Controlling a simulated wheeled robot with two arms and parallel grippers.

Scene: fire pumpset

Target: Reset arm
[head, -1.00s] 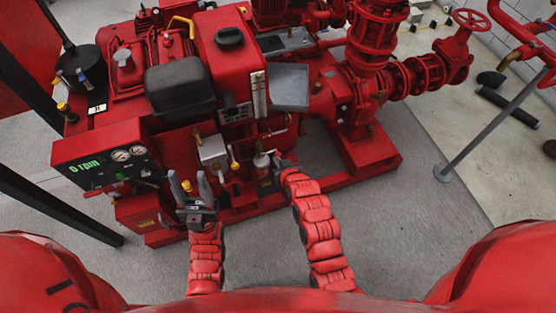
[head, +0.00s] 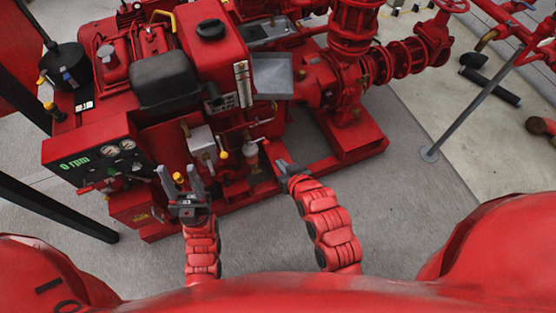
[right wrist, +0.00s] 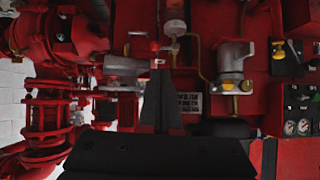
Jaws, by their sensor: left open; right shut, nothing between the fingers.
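My left gripper (head: 180,184) is open and empty in front of the pumpset's control panel side, its two grey fingers pointing up and apart. My right gripper (head: 282,166) is shut with nothing in it, just in front of the red pumpset (head: 225,70). In the right wrist view its dark fingers (right wrist: 157,97) are together, facing the engine's pipes and fittings. Both red arms reach forward from the bottom of the head view. Neither gripper visibly holds anything.
The gauge panel (head: 92,165) reads 0 rpm, left of my left gripper. A yellow-topped fitting (head: 222,155) sits between the grippers on the engine. A grey post (head: 478,110) stands at right. Grey floor (head: 400,205) is clear at right of my right arm.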

